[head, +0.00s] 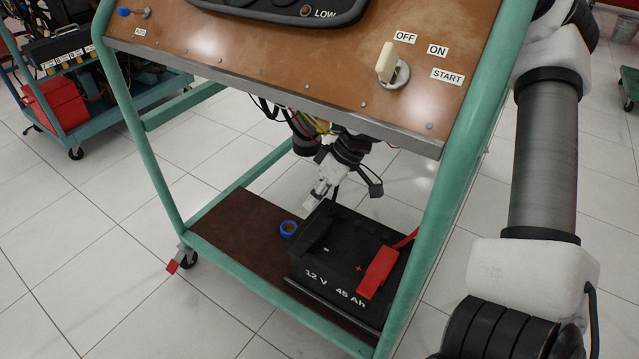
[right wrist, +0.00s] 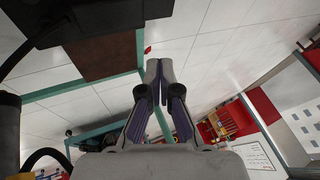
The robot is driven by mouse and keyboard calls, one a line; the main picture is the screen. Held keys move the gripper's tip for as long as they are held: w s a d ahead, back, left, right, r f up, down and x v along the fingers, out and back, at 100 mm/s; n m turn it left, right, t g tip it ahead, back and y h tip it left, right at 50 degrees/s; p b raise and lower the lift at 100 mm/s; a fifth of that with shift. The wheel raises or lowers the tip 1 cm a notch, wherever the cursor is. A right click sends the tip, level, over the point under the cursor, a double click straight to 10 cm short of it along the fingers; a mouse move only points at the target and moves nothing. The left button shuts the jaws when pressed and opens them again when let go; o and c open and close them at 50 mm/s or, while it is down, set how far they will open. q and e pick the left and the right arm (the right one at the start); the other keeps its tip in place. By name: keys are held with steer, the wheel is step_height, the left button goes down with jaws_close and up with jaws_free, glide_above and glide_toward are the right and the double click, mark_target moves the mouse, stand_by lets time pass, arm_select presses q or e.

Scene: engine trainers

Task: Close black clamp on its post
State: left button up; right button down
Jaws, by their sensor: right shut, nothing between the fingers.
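The black battery (head: 325,262), marked 12 V 45 Ah, stands on the cart's lower shelf. A red clamp (head: 378,272) sits at its plus side. In the right wrist view a black cable (right wrist: 17,59) leads to a dark body at top left, which I cannot name surely.
The green frame (head: 150,155) and the overhanging panel (head: 270,55) bound the space. Wires (head: 300,122) hang under the panel. Another cart (head: 85,120) stands at far left.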

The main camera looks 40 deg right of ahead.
steer(key=shift+d, duration=0.1)
steer(key=v, duration=0.7)
steer(key=shift+r, duration=0.1)
stand_by(0.4)
